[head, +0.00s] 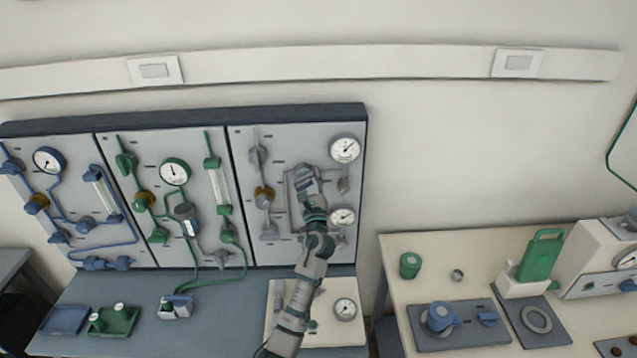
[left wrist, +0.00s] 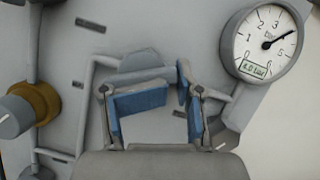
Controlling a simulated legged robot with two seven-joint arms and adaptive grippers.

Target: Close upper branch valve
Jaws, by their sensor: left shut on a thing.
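The grey gas panel (head: 273,225) stands on the right of a three-panel board. My left gripper (head: 305,182) is at this panel, in front of its upper right pipework. In the left wrist view my left gripper (left wrist: 155,103) has its blue-padded fingers around a grey valve handle (left wrist: 143,62), with the jaws shut on it. The handle's lower part and stem are mostly hidden by the gripper, so its exact angle is hard to tell. My right gripper is in neither view.
An upper gauge (head: 345,149) is right of the gripper; in the left wrist view (left wrist: 265,44) its label reads 4.0 bar. A brass-collared knob (left wrist: 25,107) is on the left. A lower gauge (head: 342,216) sits close to my arm. A bench (head: 400,245) stands right.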

